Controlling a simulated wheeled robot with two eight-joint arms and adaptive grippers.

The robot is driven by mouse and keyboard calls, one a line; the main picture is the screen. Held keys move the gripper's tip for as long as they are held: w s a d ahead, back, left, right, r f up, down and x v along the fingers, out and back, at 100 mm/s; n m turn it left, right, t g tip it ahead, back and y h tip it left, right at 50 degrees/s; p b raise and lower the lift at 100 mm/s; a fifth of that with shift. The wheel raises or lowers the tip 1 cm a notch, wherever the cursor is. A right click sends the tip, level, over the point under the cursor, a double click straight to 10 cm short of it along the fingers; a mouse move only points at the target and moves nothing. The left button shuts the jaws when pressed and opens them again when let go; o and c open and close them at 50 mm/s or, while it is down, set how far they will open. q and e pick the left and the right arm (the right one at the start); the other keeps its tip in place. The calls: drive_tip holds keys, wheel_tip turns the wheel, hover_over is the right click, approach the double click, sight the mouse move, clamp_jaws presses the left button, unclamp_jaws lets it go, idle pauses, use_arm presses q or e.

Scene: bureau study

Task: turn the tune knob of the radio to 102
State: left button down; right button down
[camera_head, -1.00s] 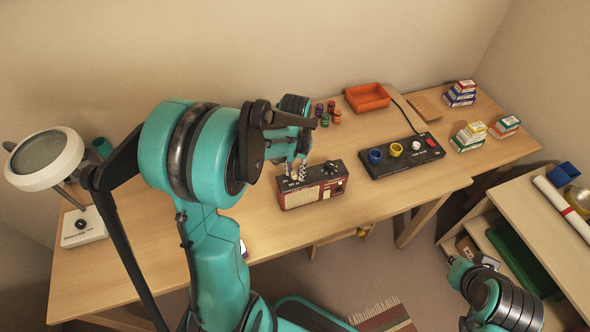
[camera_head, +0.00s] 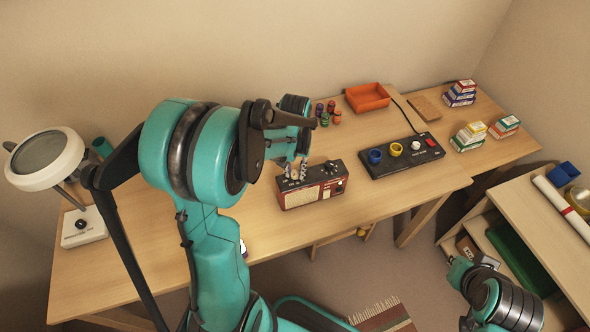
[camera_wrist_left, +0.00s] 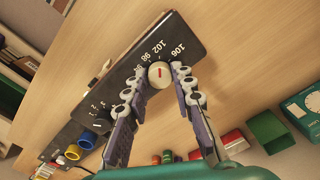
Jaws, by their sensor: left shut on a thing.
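The red and dark radio (camera_head: 314,193) stands upright on the desk. In the left wrist view its dark top panel (camera_wrist_left: 118,92) carries a printed scale with 98, 102 and 106. The cream tune knob (camera_wrist_left: 160,74) has a red pointer mark directed up and slightly right, towards the 102–106 side; its exact reading is too small to tell. My left gripper (camera_wrist_left: 161,82) is shut on the knob, with one finger on each side. In the head view my left gripper (camera_head: 297,170) is above the radio's top and hides the knob.
A control box (camera_head: 401,157) with coloured rings stands right of the radio. Behind are small coloured bottles (camera_head: 328,112) and an orange tray (camera_head: 367,98). A magnifier lamp (camera_head: 45,158) stands at the left. The desk in front of the radio is clear.

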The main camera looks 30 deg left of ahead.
sight(295, 173)
use_arm(q)
drive_tip(key=c, duration=1.3)
unclamp_jaws()
drive_tip(key=shift+o, duration=0.2)
wheel_tip(295, 173, up, 12)
drive_tip(key=s+d+m+t, duration=0.3)
drive_tip(key=s+d+t, duration=0.4)
drive_tip(key=s+d, duration=0.3)
drive_tip(key=shift+s+d+m, duration=0.25)
drive_tip(key=shift+s+m, duration=0.15)
drive_tip(key=shift+s, duration=0.1)
